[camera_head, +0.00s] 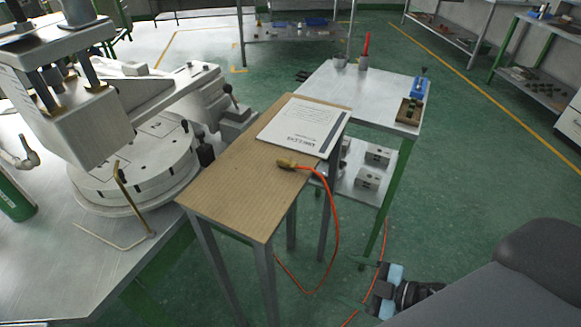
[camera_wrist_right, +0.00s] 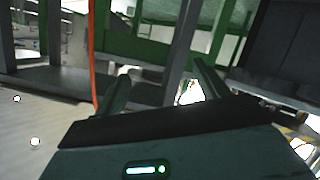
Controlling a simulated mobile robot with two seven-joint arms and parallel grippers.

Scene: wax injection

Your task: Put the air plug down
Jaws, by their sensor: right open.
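The air plug (camera_head: 287,163) is a small brass-coloured piece on the end of an orange hose (camera_head: 336,215). It lies on the narrow wooden-topped table (camera_head: 237,190), near its right edge, just below a white booklet. The hose hangs over the edge and loops down to the floor. My right gripper (camera_head: 380,290) is open and empty, low at the lower right and well apart from the plug. In the right wrist view its two fingers stand apart with nothing between them, and the orange hose (camera_wrist_right: 92,50) passes to their left. My left gripper is out of view.
The white booklet (camera_head: 297,127) covers the wooden table's far part. A wax machine with a round plate (camera_head: 130,180) stands at left. A metal table (camera_head: 375,90) behind holds a blue tool (camera_head: 419,87) and cups. Green floor (camera_head: 480,170) is open at right.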

